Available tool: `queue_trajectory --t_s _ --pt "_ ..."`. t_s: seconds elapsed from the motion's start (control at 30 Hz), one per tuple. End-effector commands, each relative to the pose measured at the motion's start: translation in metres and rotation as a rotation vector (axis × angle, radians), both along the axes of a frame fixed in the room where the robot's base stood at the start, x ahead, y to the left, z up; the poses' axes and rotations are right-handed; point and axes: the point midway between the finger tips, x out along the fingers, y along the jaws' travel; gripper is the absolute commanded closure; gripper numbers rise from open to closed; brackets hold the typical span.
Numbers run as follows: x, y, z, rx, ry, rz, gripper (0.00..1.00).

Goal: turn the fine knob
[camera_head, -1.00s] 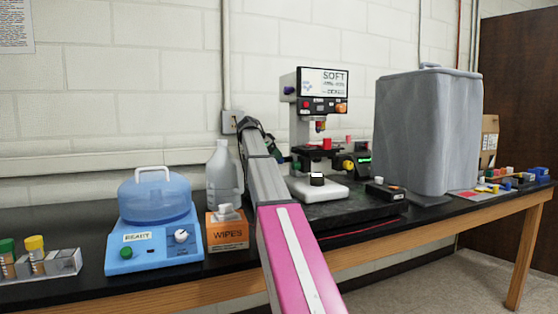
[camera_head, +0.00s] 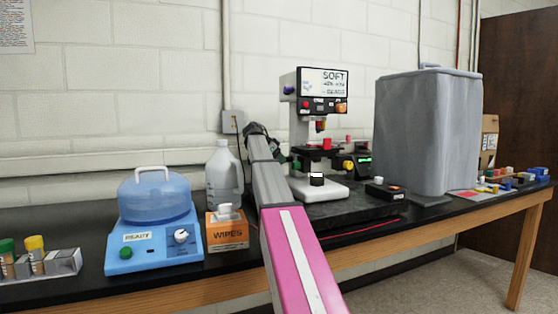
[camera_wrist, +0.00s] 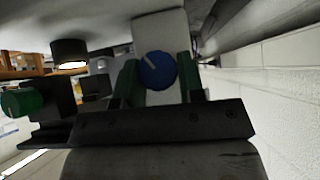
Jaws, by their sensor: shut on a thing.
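The microscope (camera_head: 303,118) stands on a dark slab, its screen reading "SOFT" with smaller lines that are hard to read. In the wrist view, a round blue knob (camera_wrist: 157,70) with a pale index line sits on a light-coloured housing. My gripper (camera_wrist: 158,78) has one green finger on each side of this knob and is shut on it. Which knob is the fine one is not labelled. In the head view, my gripper end (camera_head: 288,163) is at the microscope's left side.
A green knob (camera_wrist: 20,103) shows at the left of the wrist view. A yellow knob (camera_head: 348,165) is on the microscope's right. A wipes box (camera_head: 227,229), a jug (camera_head: 223,178) and a blue-lidded device (camera_head: 155,235) stand left of my arm. A large grey covered object (camera_head: 425,135) stands right.

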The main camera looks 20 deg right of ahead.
Motion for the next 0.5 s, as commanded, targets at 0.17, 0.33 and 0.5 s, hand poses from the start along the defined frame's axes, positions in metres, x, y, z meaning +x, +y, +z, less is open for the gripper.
queue_trajectory --t_s 0.17,0.33,0.5 --pt "-0.0021 0.0001 -0.0003 0.002 -0.049 -0.001 0.88" --pt "-0.0041 0.0004 -0.0009 0.005 -0.147 0.0 0.88" --pt "-0.0054 0.0005 -0.0014 0.008 -0.266 0.0 0.88"
